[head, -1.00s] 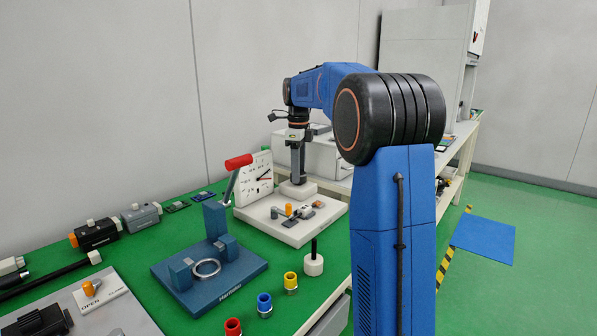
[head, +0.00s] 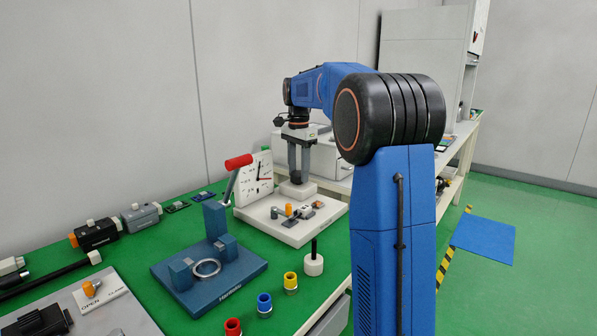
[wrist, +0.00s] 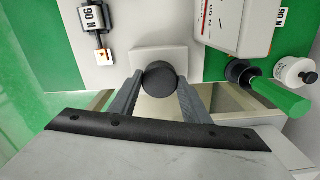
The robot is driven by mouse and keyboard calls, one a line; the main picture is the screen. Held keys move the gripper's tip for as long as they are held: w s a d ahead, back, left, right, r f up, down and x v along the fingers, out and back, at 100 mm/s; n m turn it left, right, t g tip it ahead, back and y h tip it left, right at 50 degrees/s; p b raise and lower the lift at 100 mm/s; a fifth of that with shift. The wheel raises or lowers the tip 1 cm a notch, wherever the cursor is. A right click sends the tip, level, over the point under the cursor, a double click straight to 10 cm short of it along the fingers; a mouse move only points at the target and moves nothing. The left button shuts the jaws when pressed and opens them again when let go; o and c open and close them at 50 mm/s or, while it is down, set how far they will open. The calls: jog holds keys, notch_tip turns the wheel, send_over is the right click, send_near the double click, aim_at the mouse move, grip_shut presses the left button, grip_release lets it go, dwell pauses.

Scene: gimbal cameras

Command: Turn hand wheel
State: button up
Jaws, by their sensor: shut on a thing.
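The hand wheel is a small dark round knob (wrist: 160,79) above a white block. In the head view it shows small and dark (head: 296,178) between the fingertips, on the white block (head: 297,190). My gripper (wrist: 160,82) is shut on it, one grey finger on each side, pointing down. In the head view my gripper (head: 297,176) stands at the back right of the white board (head: 285,228). The fingers hide part of the knob's sides.
A white dial panel (head: 257,178) stands left of my gripper, with a red-handled lever (head: 238,161) in front of it. A blue fixture (head: 210,275) and coloured fittings (head: 264,303) stand nearer. A pale box (head: 325,155) is behind my gripper.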

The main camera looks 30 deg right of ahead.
jog(key=n, duration=0.4)
jog(key=shift+n, duration=0.3)
jog(key=n, duration=1.3)
jog(key=shift+n, duration=0.3)
jog(key=n, duration=0.4)
jog(key=shift+r+n, duration=0.1)
jog(key=shift+n, duration=0.2)
jog(key=n, duration=0.8)
jog(key=shift+n, duration=2.4)
